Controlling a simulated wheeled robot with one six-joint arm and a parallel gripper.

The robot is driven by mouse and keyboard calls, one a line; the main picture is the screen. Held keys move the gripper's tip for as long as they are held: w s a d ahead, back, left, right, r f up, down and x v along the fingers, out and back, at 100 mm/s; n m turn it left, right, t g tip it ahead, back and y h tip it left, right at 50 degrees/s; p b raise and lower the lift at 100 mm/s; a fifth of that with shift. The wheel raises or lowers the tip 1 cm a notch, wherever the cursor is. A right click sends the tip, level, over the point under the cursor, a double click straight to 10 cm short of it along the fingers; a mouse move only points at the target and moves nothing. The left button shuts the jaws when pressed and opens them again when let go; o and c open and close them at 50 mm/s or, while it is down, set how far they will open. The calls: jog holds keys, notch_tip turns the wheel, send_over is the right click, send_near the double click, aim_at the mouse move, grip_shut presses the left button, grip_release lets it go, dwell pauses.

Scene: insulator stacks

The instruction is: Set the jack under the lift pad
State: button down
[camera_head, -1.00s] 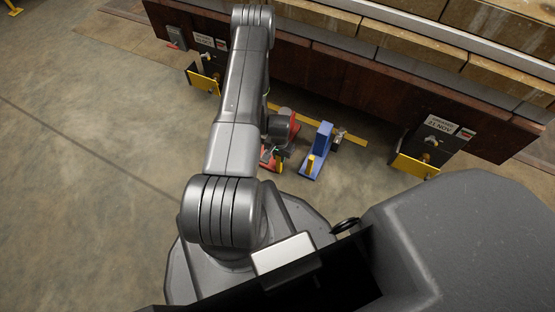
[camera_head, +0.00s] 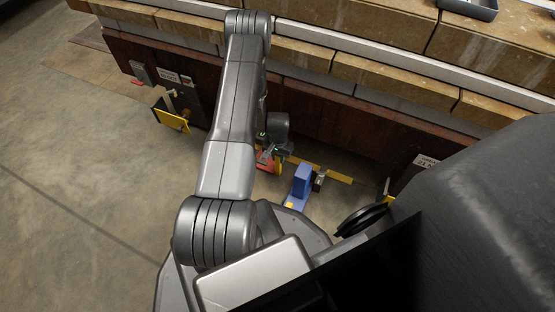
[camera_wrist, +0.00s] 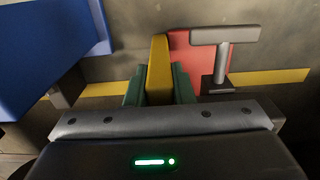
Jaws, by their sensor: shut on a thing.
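A red jack-like piece (camera_head: 266,161) is at my gripper (camera_head: 277,152), low in front of the dark beam in the head view. In the wrist view, the green fingers of my gripper (camera_wrist: 158,88) are shut on an upright yellow grip (camera_wrist: 158,58). The red body (camera_wrist: 194,52) shows just behind it, with a grey T-shaped handle (camera_wrist: 223,50) at its right. A blue piece of similar kind (camera_head: 301,184) stands to the right on the floor; it also shows at the left of the wrist view (camera_wrist: 45,50). I cannot make out the lift pad.
A dark red beam (camera_head: 340,124) under stacked tan blocks (camera_head: 390,77) crosses ahead. A black bracket with a yellow plate (camera_head: 171,115) hangs at left. A yellow floor strip (camera_head: 335,174) runs by the blue piece. Concrete floor (camera_head: 75,150) at left is clear.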

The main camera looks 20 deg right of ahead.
jog(key=shift+w+d, duration=0.25)
jog(key=shift+w, duration=0.1)
jog(key=c, duration=1.2)
grip_release()
jog(key=shift+c, duration=0.2)
jog(key=shift+s, duration=0.1)
notch_tip(320, 180, up, 14)
jog(key=p, duration=0.5)
jog(key=shift+f, duration=0.1)
